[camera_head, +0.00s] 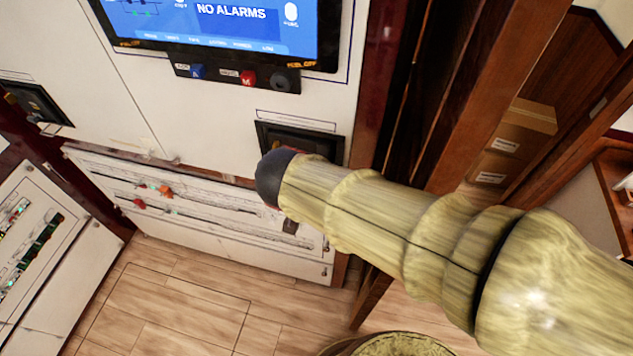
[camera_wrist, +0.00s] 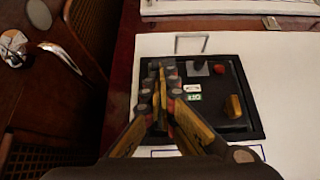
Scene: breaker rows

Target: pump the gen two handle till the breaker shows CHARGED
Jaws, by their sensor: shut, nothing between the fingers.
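A black breaker unit (camera_wrist: 226,128) fills the middle of the wrist view, set in a white panel. It has a red button (camera_wrist: 220,68), a dark button beside it, a yellowish knob (camera_wrist: 234,106), and a white flag (camera_wrist: 192,88) above a green flag (camera_wrist: 194,97). The flag lettering is too small to read. My gripper (camera_wrist: 161,80) is shut and empty in front of the unit's left side, covering that part; I cannot tell if it touches, and no pump handle is clearly distinguishable. In the head view the breaker (camera_head: 300,136) is partly hidden by my arm; the gripper is hidden there.
Another dark breaker (camera_head: 36,103) sits at the left. A screen (camera_head: 225,22) reading NO ALARMS hangs above, with blue and red controls (camera_head: 247,77) beneath. Wooden posts (camera_head: 480,90) and cardboard boxes (camera_head: 520,130) stand right. Floor is clear at lower left.

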